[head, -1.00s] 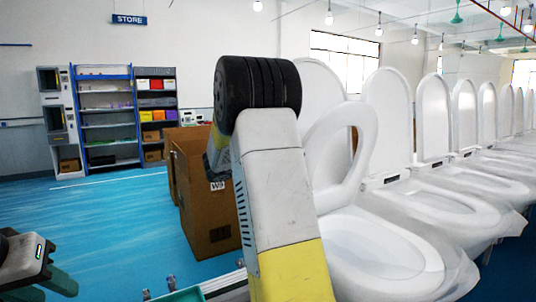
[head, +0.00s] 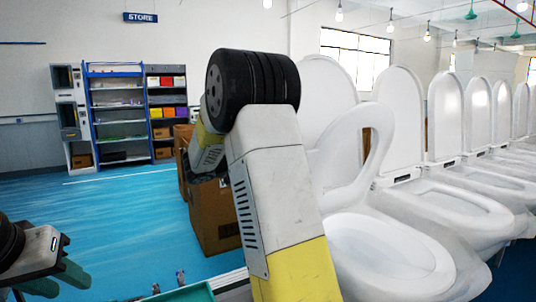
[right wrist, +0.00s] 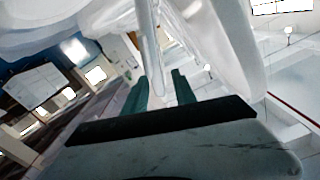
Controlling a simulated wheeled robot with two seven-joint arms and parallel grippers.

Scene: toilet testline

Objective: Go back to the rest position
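My left gripper (head: 52,280) shows at the lower left of the head view, its two green fingers apart and nothing seen between them. My right arm stands bent in the middle of the head view, and its gripper is hidden there. In the right wrist view, my right gripper (right wrist: 162,88) has its two green fingers apart. White curved toilet parts (right wrist: 150,45) show beyond and between the fingertips; I cannot tell whether they touch. The nearest toilet (head: 385,262) stands right of my right arm, its seat ring (head: 378,150) tilted up and its lid (head: 325,95) upright behind.
More white toilets (head: 445,200) with raised lids run in a row to the right. A cardboard box (head: 215,215) stands behind my right arm. Shelves (head: 118,115) stand at the back wall. Blue floor (head: 120,220) is open at the left. A green tray edge (head: 190,293) shows below.

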